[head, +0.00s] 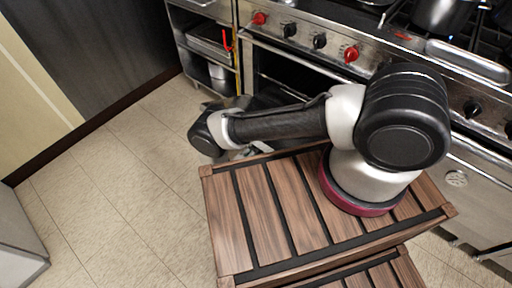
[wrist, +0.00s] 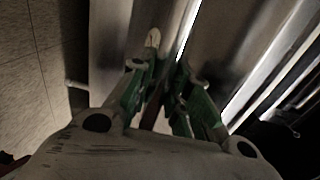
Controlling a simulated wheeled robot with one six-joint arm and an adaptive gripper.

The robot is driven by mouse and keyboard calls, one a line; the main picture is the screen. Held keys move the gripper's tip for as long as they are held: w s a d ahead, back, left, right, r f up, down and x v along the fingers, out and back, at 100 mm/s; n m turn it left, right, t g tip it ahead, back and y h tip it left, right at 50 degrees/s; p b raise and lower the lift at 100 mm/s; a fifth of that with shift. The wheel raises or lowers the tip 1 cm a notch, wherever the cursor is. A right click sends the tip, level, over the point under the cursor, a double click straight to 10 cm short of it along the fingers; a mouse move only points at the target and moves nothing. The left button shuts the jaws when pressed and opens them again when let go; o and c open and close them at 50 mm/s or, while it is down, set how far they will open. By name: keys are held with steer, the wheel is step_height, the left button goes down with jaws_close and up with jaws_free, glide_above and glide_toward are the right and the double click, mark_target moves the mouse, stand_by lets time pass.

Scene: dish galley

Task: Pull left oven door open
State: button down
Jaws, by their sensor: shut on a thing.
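The left oven (head: 290,75) is under the range's knob panel in the head view. Its dark inside with rack bars shows, so its door stands at least partly open. The door is mostly hidden behind my arm; a grey metal panel, seemingly the door, fills the upper middle of the wrist view (wrist: 215,40). My gripper (wrist: 160,95) has green-sided fingers closed on what looks like the door's handle (wrist: 152,42), whose pale end shows beyond the fingertips. In the head view my gripper (head: 247,151) is low in front of the oven, largely hidden by my arm.
The right oven door (head: 480,190) is shut. Red knobs (head: 350,54) and black knobs line the panel above. A shelf unit (head: 205,45) with pans stands left of the range. Tiled floor (head: 120,190) is clear at left. A pot (head: 442,15) sits on the stove.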

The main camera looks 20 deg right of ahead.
steer(key=c, duration=1.3)
jaws_free()
steer(key=shift+d, duration=0.1)
step_height(320, 180, up, 10)
steer(key=shift+s+a+f, duration=0.7)
steer(key=shift+a+f, duration=0.25)
steer(key=shift+s+a+f, duration=0.65)
steer(key=shift+a+f, duration=0.25)
steer(key=shift+a, duration=0.1)
steer(key=shift+s+a+f, duration=0.7)
steer(key=shift+a+f, duration=0.25)
